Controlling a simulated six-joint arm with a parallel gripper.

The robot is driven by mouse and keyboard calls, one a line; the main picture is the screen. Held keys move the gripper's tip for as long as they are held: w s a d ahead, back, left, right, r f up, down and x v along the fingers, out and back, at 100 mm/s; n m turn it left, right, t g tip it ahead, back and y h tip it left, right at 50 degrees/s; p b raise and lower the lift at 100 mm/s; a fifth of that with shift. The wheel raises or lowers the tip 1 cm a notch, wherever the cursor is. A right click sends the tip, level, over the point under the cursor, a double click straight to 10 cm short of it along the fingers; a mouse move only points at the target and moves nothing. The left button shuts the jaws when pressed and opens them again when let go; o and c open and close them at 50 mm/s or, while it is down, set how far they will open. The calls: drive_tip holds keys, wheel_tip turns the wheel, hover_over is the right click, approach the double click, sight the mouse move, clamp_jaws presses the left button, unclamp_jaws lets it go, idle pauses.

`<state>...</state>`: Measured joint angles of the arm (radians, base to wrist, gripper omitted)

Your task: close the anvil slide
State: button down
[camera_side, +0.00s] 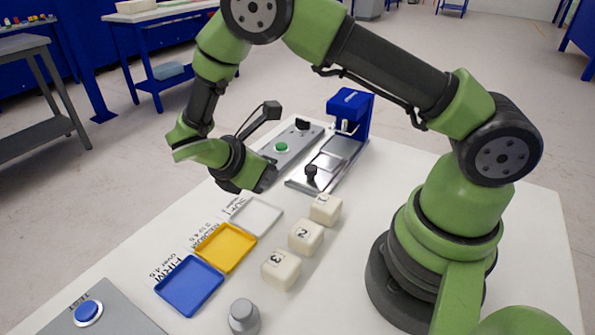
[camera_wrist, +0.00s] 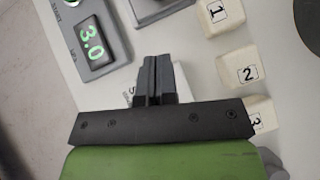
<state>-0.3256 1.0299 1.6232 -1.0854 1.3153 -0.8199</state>
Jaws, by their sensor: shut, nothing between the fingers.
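The blue press (camera_side: 350,112) stands at the back of the white table. The anvil slide (camera_side: 325,163) extends forward from under it along a grey base, with an upright black knob (camera_side: 311,173) at its near end. I see no foam block on the slide. My gripper (camera_side: 266,180) hangs left of the knob, apart from it, near the white tray. In the wrist view my gripper (camera_wrist: 158,78) has its two dark fingers together with nothing between them. Part of the grey slide base (camera_wrist: 152,9) shows at that view's top edge; the knob is not seen there.
Foam blocks 1 (camera_side: 326,209), 2 (camera_side: 306,237) and 3 (camera_side: 281,269) stand in a row beside white (camera_side: 257,216), yellow (camera_side: 226,247) and blue (camera_side: 190,286) trays. A grey panel with a green button (camera_side: 281,146) lies left of the press; its display (camera_wrist: 91,42) reads 3.0. A grey cylinder (camera_side: 244,317) stands in front.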

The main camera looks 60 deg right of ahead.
sight(322, 161)
drive_tip(key=x, duration=0.6)
drive_tip(key=shift+s+d+r, duration=0.1)
drive_tip(key=shift+s+d, duration=0.05)
drive_tip(key=shift+d, duration=0.45)
drive_tip(key=shift+s+d+r, duration=0.1)
drive_tip(key=shift+s+d, duration=0.1)
drive_tip(key=shift+d, duration=0.35)
drive_tip(key=shift+s+d, duration=0.15)
drive_tip(key=shift+d, duration=0.55)
drive_tip(key=shift+d, duration=0.1)
drive_tip(key=d, duration=1)
drive_tip(key=shift+d, duration=0.35)
drive_tip(key=shift+f, duration=0.1)
